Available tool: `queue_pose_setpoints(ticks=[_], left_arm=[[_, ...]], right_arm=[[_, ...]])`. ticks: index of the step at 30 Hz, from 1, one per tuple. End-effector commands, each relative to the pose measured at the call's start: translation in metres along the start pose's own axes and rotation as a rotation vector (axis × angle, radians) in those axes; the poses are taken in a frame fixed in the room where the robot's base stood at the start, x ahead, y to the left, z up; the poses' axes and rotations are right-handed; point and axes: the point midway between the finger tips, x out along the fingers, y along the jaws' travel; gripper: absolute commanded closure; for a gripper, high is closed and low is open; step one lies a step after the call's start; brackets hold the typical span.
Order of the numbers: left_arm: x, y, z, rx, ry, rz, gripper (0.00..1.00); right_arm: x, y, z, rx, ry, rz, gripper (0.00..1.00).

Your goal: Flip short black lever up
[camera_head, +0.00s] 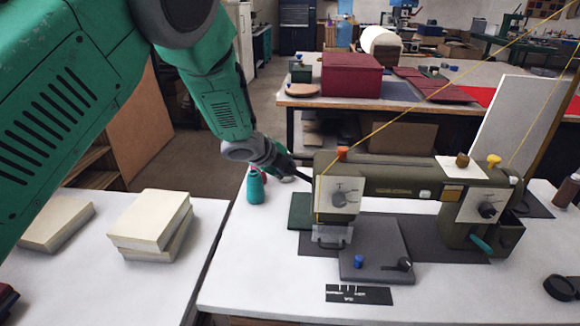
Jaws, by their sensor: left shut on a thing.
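An olive-green sewing machine (400,180) stands on the white table. My left gripper (302,177) reaches in from the left to the upper left end of the machine's head, beside the pale dial plate (338,195). It is shut on a small dark part there, which I take to be the short black lever; the gripper and its small size hide most of it, so its tilt cannot be told. Another small black lever or knob (404,264) lies on the grey base plate (370,240) in front. My right gripper is not in view.
A teal bottle (255,186) stands close below my left gripper. A yellow thread (430,110) runs up from the machine's head. Stacked cream blocks (150,220) lie on the left table. The front left of the white table (260,270) is clear.

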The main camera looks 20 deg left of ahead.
Motion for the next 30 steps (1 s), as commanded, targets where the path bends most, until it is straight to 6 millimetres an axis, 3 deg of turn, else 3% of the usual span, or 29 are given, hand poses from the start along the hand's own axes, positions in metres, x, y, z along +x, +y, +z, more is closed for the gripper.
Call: queue_pose_setpoints(ticks=[9, 12, 23, 30], left_arm=[[0.0, 0.004, -0.002, 0.003, 0.002, 0.01, 1.0], [0.0, 0.004, -0.002, 0.003, 0.002, 0.009, 0.66], [0.002, 0.001, 0.001, -0.001, 0.0, 0.007, 0.66], [-0.036, 0.0, 0.001, 0.0, -0.003, 0.003, 0.66]], right_arm=[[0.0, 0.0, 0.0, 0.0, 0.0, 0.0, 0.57], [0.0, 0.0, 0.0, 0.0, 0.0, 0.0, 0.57], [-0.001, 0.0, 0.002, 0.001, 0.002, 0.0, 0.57], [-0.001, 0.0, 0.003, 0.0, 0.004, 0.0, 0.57]])
